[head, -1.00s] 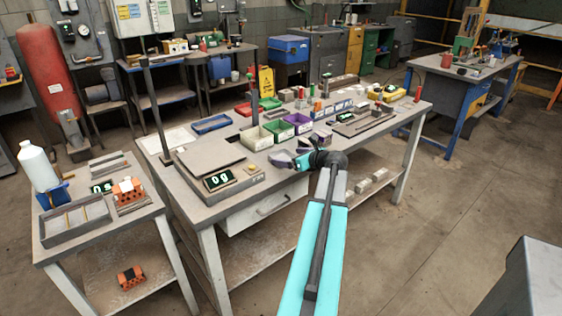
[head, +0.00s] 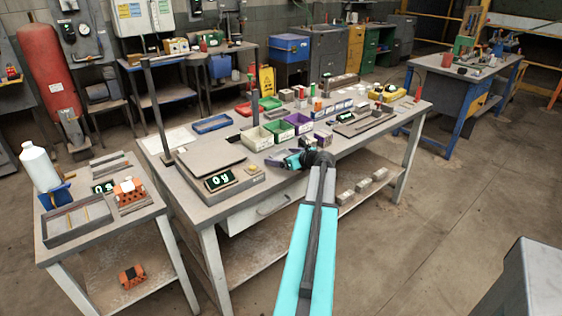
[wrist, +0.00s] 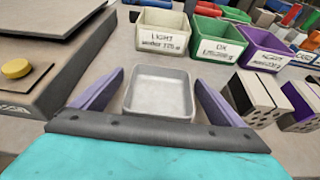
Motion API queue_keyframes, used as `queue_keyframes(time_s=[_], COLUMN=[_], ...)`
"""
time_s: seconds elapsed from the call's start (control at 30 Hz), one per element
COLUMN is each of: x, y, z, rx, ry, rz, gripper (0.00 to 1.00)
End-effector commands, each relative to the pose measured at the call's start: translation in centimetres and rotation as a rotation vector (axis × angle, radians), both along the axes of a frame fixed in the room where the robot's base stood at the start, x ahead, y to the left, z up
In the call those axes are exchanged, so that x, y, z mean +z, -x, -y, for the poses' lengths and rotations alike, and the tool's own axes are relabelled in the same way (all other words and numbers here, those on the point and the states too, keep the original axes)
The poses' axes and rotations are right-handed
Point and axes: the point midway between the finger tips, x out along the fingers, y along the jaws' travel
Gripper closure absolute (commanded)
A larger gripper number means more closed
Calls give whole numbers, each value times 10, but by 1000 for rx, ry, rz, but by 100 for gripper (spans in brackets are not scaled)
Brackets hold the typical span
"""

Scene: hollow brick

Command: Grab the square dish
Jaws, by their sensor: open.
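The square dish (wrist: 158,92) is a small, light grey, empty tray lying on the workbench. In the wrist view it sits between the two purple fingers of my gripper (wrist: 159,77), one finger to its left and one to its right. A gap shows on each side, so the fingers appear apart from it. My gripper is open and holds nothing. In the head view my gripper (head: 287,160) is low over the front part of the bench; I cannot make out the dish there.
A scale (wrist: 62,62) with a yellow button stands close on the left. Labelled bins, a cream one (wrist: 163,32), a green one (wrist: 217,41) and a purple one (wrist: 266,48), stand behind. Perforated blocks (wrist: 255,97) lie close on the right.

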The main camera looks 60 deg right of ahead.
Motion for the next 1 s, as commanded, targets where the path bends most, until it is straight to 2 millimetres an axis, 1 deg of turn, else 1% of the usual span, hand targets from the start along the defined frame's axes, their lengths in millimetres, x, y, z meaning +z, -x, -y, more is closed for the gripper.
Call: queue_keyframes(time_s=[0.53,0.57,0.8,1.0], x=[0,0,0,0], y=[0,0,0,0], z=[0,1,1,1], rx=[-1,-1,-1,-1], ry=[0,1,-1,0], rz=[0,1,0,1], gripper=[8,11,52,52])
